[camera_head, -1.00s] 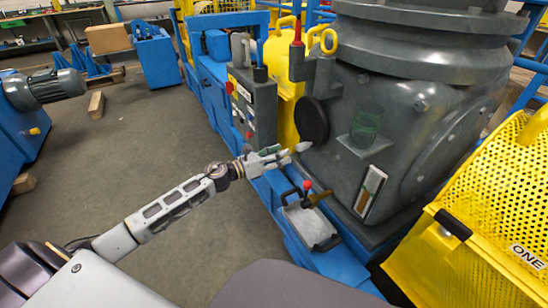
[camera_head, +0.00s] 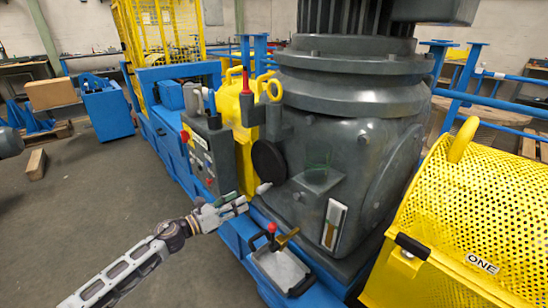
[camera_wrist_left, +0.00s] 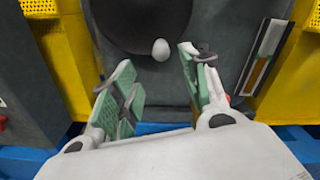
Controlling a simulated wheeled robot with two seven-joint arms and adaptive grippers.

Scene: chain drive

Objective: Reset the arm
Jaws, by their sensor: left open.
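My left arm comes in from the lower left in the head view. Its gripper (camera_head: 236,205) is beside the blue base, just left of the large grey gearbox housing (camera_head: 345,185). In the left wrist view my left gripper (camera_wrist_left: 160,82) is open, with its green-padded fingers apart and nothing between them. A small pale knob (camera_wrist_left: 160,50) shows just beyond the fingertips, in front of a dark round disc (camera_wrist_left: 140,18). The knob (camera_head: 263,188) and disc (camera_head: 268,161) also show in the head view. My right gripper is not in view.
A grey tray (camera_head: 283,270) with a red-knobbed lever (camera_head: 272,228) sits on the blue base near the gripper. A control box (camera_head: 210,155) stands behind it. A yellow perforated guard (camera_head: 470,215) is at the right. The floor (camera_head: 90,215) at left is open.

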